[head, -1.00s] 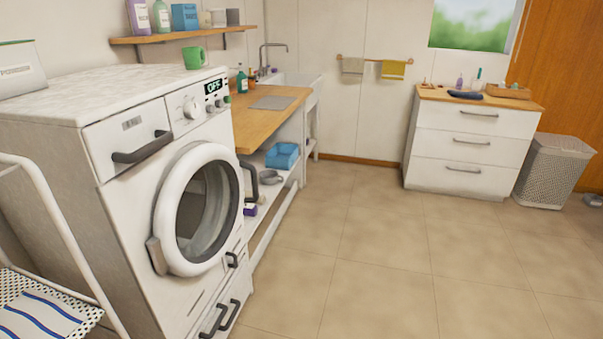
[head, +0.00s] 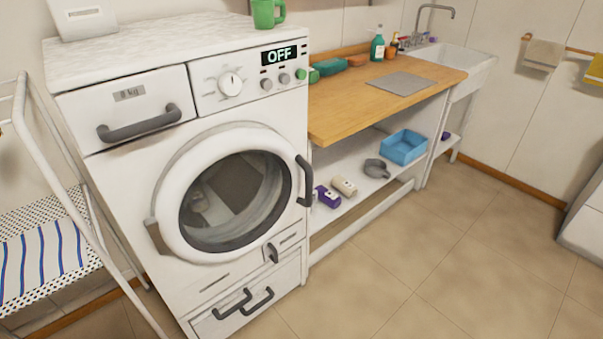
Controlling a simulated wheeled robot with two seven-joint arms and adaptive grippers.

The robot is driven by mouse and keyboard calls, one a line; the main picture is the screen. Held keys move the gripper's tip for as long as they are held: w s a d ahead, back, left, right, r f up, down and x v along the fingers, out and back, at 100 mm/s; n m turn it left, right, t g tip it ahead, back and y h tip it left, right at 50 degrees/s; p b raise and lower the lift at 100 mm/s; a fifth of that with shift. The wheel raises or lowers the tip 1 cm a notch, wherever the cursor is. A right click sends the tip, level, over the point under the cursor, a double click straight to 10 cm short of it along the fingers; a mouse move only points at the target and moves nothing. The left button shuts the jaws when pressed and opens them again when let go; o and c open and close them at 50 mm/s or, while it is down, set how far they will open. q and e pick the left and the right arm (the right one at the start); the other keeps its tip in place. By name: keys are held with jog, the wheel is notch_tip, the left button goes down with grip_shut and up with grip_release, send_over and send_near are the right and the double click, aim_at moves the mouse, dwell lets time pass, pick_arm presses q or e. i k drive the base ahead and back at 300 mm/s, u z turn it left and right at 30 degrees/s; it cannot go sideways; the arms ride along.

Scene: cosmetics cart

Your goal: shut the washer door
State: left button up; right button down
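The washer (head: 110,190) is a white front loader on the left, and its display (head: 279,56) reads OFF. Its round door (head: 172,208) has a thick white rim and dark glass (head: 236,200). The hinge (head: 157,238) is on the door's left side, and a dark curved handle (head: 305,181) is on its right side. The door lies close to the washer's front, shut or slightly ajar; I cannot tell which. Some grey shapes show through the glass. Neither of my grippers is in view.
A wooden counter (head: 345,110) with a sink (head: 465,68) stands right of the washer. Its low shelf holds a blue bin (head: 403,147) and bottles. A white rack (head: 85,205) stands at left. A green mug (head: 268,13) is on top. Floor (head: 430,260) in front is clear.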

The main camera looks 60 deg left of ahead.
aim_at(167, 230)
jog(key=u, duration=1.05)
jog(key=i, duration=0.95)
jog(key=u, duration=1)
